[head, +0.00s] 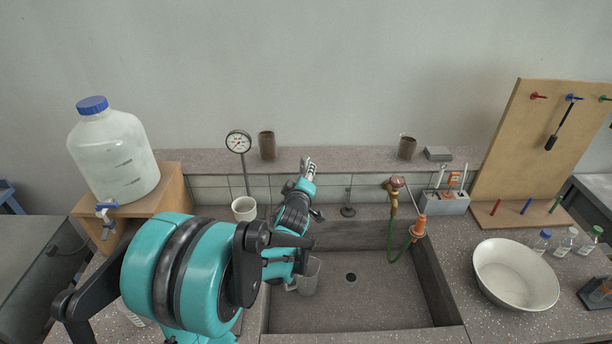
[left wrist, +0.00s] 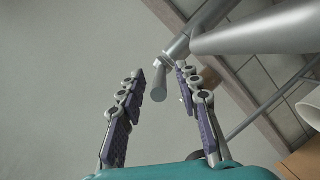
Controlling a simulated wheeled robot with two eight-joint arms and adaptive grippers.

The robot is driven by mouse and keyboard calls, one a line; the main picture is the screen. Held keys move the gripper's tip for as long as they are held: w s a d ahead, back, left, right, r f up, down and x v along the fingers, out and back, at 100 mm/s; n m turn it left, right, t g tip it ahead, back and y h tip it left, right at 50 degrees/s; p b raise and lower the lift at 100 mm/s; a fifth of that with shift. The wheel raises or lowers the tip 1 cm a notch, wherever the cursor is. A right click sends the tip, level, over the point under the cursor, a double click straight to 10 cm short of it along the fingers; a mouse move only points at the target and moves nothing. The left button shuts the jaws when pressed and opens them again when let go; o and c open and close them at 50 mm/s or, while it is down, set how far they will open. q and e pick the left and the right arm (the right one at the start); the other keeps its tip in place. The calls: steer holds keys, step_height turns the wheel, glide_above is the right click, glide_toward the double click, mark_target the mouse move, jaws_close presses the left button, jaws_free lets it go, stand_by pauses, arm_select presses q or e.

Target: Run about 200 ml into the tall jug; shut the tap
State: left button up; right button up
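The tall jug (head: 310,278), grey, stands in the sink (head: 350,312) at its left side, partly hidden behind my left arm. My left gripper (head: 308,166) is raised above the back of the sink, near the ledge. In the left wrist view its two fingers (left wrist: 163,100) are apart. A metal tap lever (left wrist: 160,82) hangs from a thick metal pipe (left wrist: 178,46) just beyond and between the fingertips; I see no grip on it. In the head view the tap is mostly hidden by my arm. The water level in the jug cannot be seen. My right gripper is out of view.
A carboy (head: 113,160) with a blue-handled tap stands on a wooden box (head: 165,188) at left. A white basin (head: 515,275) is farther right.

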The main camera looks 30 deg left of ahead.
arm_select(q)
jaws_close()
steer(key=shift+r+g+p, duration=0.4)
steer(key=shift+r+p, duration=0.15)
steer(key=shift+p, duration=0.35)
steer(key=shift+w+p, duration=0.1)
steer(key=shift+p, duration=0.35)
steer(key=shift+f, duration=0.1)
jaws_free()
